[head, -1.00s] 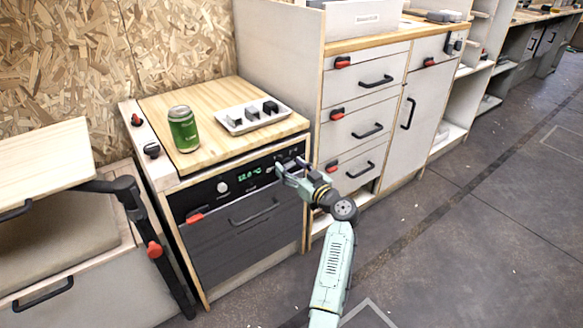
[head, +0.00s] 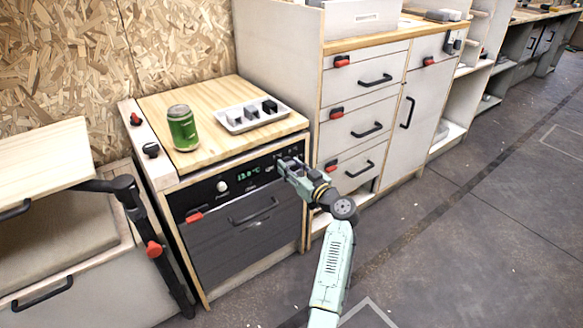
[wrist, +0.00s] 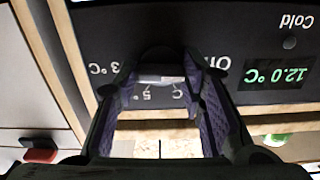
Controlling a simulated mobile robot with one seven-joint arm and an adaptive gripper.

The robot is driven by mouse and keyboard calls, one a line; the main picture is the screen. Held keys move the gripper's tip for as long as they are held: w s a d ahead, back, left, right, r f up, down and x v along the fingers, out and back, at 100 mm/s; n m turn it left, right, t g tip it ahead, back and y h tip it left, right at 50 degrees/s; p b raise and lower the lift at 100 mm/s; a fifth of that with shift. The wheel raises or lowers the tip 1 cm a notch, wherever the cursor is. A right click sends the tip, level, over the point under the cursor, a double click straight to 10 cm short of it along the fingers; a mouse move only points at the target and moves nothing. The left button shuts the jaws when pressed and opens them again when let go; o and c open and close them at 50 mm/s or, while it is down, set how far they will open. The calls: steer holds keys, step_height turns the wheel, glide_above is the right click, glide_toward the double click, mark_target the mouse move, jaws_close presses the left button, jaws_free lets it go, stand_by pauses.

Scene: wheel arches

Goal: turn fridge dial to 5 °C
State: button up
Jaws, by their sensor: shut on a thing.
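The fridge (head: 245,228) is a dark-fronted unit under a wooden top, with a black control panel along its upper edge. My gripper (head: 284,166) is at the right end of this panel. In the wrist view my gripper (wrist: 162,76) is shut on the fridge dial (wrist: 160,80), a pale grey piece mostly hidden between the fingers. Upside-down labels around it include "3 °C", a partly covered "5 °C" and part of "Off". The green display (wrist: 278,74) reads 12.0 °C upside down, near the word "Cold". The dial's pointing direction is hidden.
A green can (head: 183,129) and a white tray (head: 252,117) with small blocks stand on the wooden top. A white knob (head: 222,187) is farther left on the panel. A drawer cabinet (head: 365,110) stands close on the right. The floor in front is open.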

steer(key=m, duration=0.5)
steer(key=m+p, duration=0.1)
steer(key=m, duration=0.5)
steer(key=shift+r+m, duration=0.15)
steer(key=shift+m, duration=0.15)
steer(key=m+p, duration=0.3)
steer(key=m, duration=0.2)
steer(key=shift+m, duration=0.3)
steer(key=m+p, duration=0.4)
steer(key=m, duration=0.1)
steer(key=shift+m, duration=0.4)
steer(key=o, duration=1.1)
steer(key=shift+f, duration=0.2)
steer(key=shift+o, duration=0.2)
steer(key=shift+d, duration=0.1)
